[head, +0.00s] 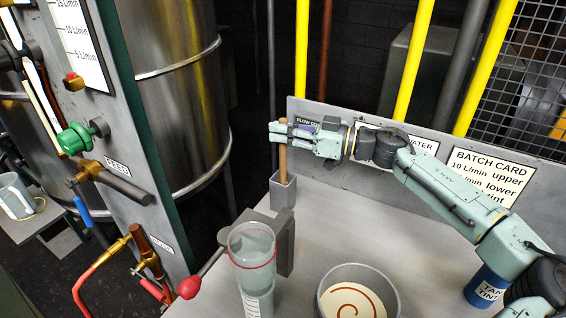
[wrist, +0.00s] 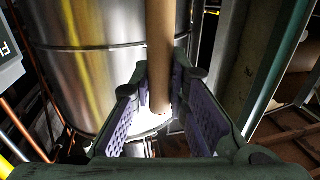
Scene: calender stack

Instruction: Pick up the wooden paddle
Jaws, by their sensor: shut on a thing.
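The wooden paddle (head: 283,162) shows as an upright brown shaft in the head view. Its lower end meets the top of a small grey square holder (head: 283,192) at the table's far left corner; any part inside is hidden. My gripper (head: 280,132) reaches in from the right and is shut on the shaft near its top. In the wrist view the shaft (wrist: 160,50) stands between the purple-padded fingers of my gripper (wrist: 162,110).
A clear cylinder with a red ring (head: 252,262) and a grey pot (head: 390,285) stand at the table front. A red-knobbed lever (head: 190,287) juts out left. A blue tint can (head: 487,287) is at right. A low panel with cards (head: 335,160) backs the table.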

